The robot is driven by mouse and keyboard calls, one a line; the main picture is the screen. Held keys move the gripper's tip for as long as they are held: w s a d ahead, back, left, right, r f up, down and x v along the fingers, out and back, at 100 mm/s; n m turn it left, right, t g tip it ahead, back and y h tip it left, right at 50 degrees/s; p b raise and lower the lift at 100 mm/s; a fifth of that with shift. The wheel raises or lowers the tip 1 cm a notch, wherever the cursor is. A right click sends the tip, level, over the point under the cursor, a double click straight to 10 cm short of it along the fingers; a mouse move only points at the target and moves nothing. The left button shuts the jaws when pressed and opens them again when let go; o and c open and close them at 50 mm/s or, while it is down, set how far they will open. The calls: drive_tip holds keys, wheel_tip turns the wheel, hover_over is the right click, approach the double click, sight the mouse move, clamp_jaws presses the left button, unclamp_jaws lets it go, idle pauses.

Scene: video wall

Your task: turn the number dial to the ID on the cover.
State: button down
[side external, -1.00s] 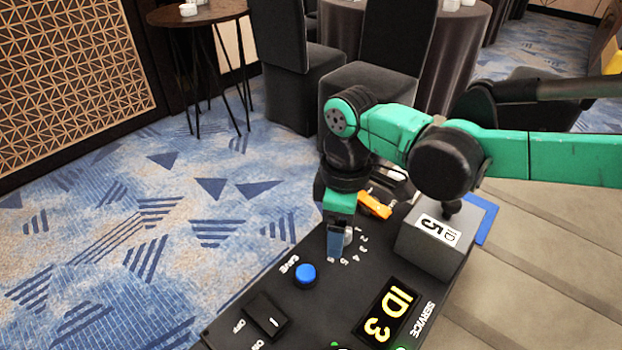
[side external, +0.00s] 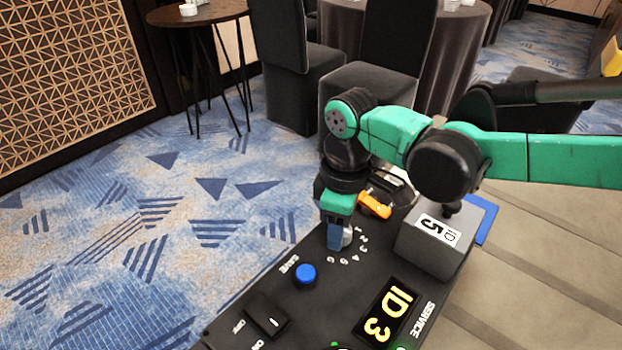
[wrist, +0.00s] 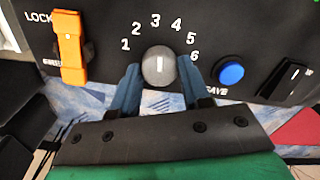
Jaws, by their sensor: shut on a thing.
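The number dial (wrist: 158,72) is a grey knob ringed by the numbers 1 to 6. Its white line points up, about at the 3. My gripper (wrist: 159,66) is shut on the dial, with one blue finger on each side. In the side view my gripper (side external: 338,236) hides most of the dial. The grey box-shaped cover (side external: 432,241) carries a white label (side external: 437,231) reading ID 5. The lit display (side external: 387,312) reads ID 3 in yellow.
The blue SAVE button (side external: 304,274) sits near the dial, with a black ON/OFF rocker switch (side external: 266,315) beyond it. An orange lever (wrist: 70,47) by the word LOCK is on the dial's other side. Chairs and tables stand behind.

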drive_tip(key=m, duration=1)
drive_tip(key=shift+d, duration=0.1)
drive_tip(key=shift+m, duration=0.4)
drive_tip(key=shift+c, duration=2.1)
unclamp_jaws()
drive_tip(key=shift+r, duration=0.1)
drive_tip(key=shift+r, duration=2.75)
